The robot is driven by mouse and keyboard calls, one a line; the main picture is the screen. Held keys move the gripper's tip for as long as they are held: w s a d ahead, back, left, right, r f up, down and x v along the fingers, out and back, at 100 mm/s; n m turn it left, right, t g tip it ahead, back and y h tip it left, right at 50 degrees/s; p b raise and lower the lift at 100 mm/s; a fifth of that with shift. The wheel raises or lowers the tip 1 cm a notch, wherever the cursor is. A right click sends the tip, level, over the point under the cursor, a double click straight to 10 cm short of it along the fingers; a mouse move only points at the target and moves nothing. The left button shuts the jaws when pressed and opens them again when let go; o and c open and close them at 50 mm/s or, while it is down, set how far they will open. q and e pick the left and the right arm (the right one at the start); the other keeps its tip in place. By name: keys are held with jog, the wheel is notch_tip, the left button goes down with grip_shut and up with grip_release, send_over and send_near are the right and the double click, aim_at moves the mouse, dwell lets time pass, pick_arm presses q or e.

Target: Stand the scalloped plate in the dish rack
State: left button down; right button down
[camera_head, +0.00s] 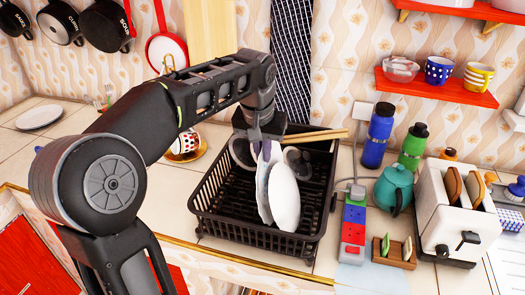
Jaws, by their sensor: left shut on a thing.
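The black dish rack (318,215) stands on the tiled counter at the middle of the camera_head view. My left gripper (262,142) reaches down over its back part, fingers pointing down. It is shut on the upper edge of a pale plate (263,180), which is upright and seen nearly edge-on inside the rack. A second white plate (286,198) stands tilted close on its right. The two overlap, so I cannot tell whether they touch, and the scalloped rim is too small to make out. Whether the held plate rests on the rack floor is unclear. My right gripper is out of view.
Wooden chopsticks (318,136) lie across the rack's back right. Right of the rack are a power strip (354,225), a teal teapot (394,188), a blue bottle (378,135) and a toaster (450,215). A patterned cup (186,143) stands behind left.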

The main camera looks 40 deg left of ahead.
pick_arm(q)
jog(key=shift+s+f, duration=0.1)
jog(key=shift+f, duration=0.25)
jog(key=c, duration=1.8)
grip_release()
jog(key=o, duration=0.3)
jog(key=shift+r, duration=0.2)
jog(key=v, duration=0.7)
jog(key=shift+r, duration=0.4)
